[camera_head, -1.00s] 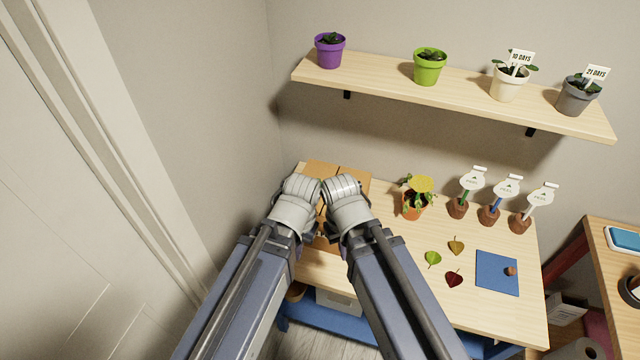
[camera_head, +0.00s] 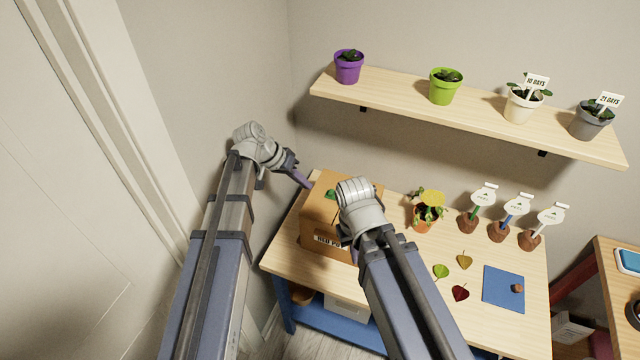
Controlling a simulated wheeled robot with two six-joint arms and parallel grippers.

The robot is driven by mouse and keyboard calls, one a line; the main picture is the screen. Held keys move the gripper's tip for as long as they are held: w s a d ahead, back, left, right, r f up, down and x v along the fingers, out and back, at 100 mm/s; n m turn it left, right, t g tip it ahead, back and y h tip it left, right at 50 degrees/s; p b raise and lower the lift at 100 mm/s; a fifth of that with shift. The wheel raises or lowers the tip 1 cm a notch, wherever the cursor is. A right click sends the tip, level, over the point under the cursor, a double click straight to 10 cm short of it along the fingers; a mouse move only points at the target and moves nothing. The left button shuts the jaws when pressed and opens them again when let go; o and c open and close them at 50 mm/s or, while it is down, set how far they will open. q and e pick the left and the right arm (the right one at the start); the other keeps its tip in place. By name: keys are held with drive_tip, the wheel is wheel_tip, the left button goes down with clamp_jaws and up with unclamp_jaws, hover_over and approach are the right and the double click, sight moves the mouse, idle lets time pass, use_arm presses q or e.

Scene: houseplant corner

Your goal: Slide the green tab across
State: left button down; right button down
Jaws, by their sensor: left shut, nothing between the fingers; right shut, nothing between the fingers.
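The green tab (camera_head: 331,194) shows on top of a brown box (camera_head: 318,215) at the back left of the table. The box has a label on its front, partly covered by my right arm. My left gripper (camera_head: 303,181) is shut and empty, its tip just left of the box's top edge and apart from the tab. My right gripper (camera_head: 347,238) is shut and empty in front of the box, mostly hidden by its own wrist. The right wrist covers the right part of the box top.
The wooden table (camera_head: 400,262) holds a potted plant (camera_head: 424,215), several loose leaves, a blue mat (camera_head: 503,288) and three brown pots with label tags. A wall shelf (camera_head: 480,112) with several pots hangs above. A wall and door lie at left.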

sight(327, 192)
use_arm(q)
drive_tip(key=shift+w+a+r+t+h, duration=0.2)
drive_tip(key=shift+w+a+r, duration=0.15)
drive_tip(key=shift+w, duration=0.2)
drive_tip(key=shift+w+a+r+t+h, duration=0.1)
drive_tip(key=shift+w+a+r+h, duration=0.1)
drive_tip(key=shift+w+a+r, duration=0.25)
drive_tip(key=shift+w+d+f, duration=0.1)
drive_tip(key=shift+f, duration=0.05)
drive_tip(key=b+x, duration=0.7)
drive_tip(key=x, duration=0.2)
drive_tip(key=shift+d+f+b, duration=0.15)
drive_tip(key=shift+f+b, duration=0.15)
drive_tip(key=shift+b, duration=0.05)
drive_tip(key=shift+w+d+f, duration=0.1)
drive_tip(key=shift+d, duration=0.05)
